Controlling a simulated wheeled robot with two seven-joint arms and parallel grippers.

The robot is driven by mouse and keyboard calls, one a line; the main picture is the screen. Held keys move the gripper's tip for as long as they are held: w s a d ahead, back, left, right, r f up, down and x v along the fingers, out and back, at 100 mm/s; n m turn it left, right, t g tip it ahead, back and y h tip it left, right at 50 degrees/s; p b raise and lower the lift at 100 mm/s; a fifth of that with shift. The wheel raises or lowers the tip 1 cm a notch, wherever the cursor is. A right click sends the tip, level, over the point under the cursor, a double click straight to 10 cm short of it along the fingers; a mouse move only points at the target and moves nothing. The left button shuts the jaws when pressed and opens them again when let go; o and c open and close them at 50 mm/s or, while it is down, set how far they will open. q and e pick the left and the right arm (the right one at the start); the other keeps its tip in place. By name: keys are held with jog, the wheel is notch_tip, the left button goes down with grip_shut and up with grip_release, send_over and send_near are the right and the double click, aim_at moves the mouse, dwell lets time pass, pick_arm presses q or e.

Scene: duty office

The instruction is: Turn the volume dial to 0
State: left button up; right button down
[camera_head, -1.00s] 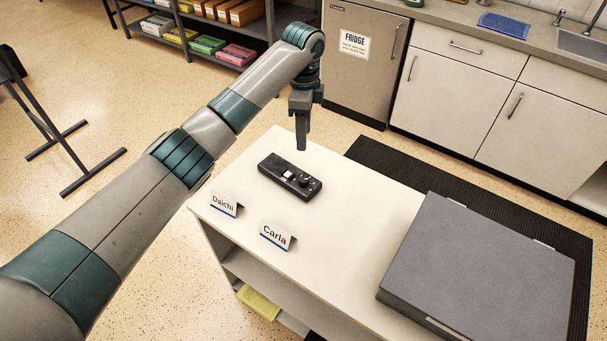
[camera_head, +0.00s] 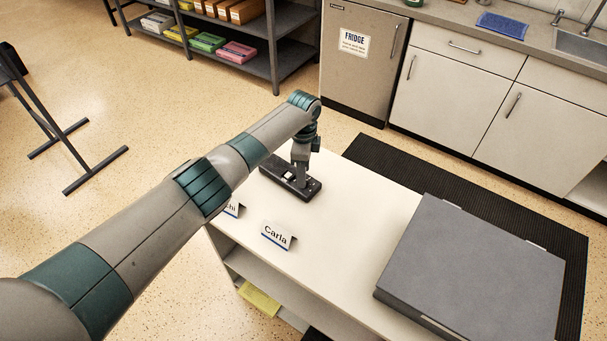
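A black control box (camera_head: 312,189) lies on the white table; the light button shows on its top. The volume dial, the dark knob seen near the box's right end earlier, is now mostly hidden behind my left gripper. My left gripper (camera_head: 301,185) points down with its fingertips at the dial's place on the box. Its fingers look close together, but I cannot tell whether they are around the dial or touching it. My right gripper is not in view.
A Carla name card (camera_head: 278,235) stands on the table in front of the box. A second card (camera_head: 232,209) is partly hidden by my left arm. A large grey closed case (camera_head: 470,270) fills the table's right side. The table (camera_head: 350,215) is bare between them.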

pick_arm(q)
jog(key=shift+f, duration=1.25)
jog(key=c, duration=1.1)
jog(key=shift+o, duration=0.2)
